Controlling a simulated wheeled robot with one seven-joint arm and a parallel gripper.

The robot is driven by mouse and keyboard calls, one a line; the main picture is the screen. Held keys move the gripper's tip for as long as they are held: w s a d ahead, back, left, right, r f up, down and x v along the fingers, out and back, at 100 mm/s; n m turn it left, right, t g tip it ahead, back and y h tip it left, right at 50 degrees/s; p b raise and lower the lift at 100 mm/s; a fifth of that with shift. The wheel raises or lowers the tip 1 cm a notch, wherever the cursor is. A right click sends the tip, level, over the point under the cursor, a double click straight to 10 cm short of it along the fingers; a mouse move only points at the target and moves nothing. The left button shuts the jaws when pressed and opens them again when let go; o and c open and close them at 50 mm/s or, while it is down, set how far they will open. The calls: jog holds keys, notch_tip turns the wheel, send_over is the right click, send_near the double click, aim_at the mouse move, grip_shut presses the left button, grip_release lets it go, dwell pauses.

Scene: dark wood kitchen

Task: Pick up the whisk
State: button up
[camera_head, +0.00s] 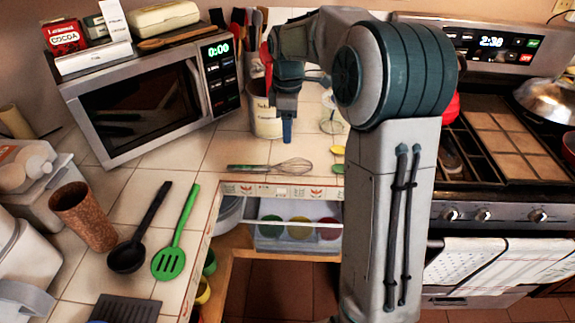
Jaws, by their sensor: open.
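The whisk (291,166) lies on the white tiled counter near its front edge, with its handle to the left and its wire loops to the right. My gripper (287,130) is above the counter, over the whisk and apart from it. Its fingers point down and are seen almost edge-on. No object shows between them. My arm covers the counter to the right of the whisk.
A utensil crock (264,118) stands behind my gripper. A microwave (150,95) is at the left. A black ladle (128,252) and a green slotted spatula (170,260) lie on the left counter. An open drawer (297,228) is below the whisk. The stove is at the right.

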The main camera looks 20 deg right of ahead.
aim_at(289, 162)
notch_tip(289, 162, down, 14)
jog(key=shift+d+r+p, duration=0.1)
jog(key=shift+r+p, duration=0.1)
jog(key=shift+p, duration=0.2)
jog(key=c, duration=1)
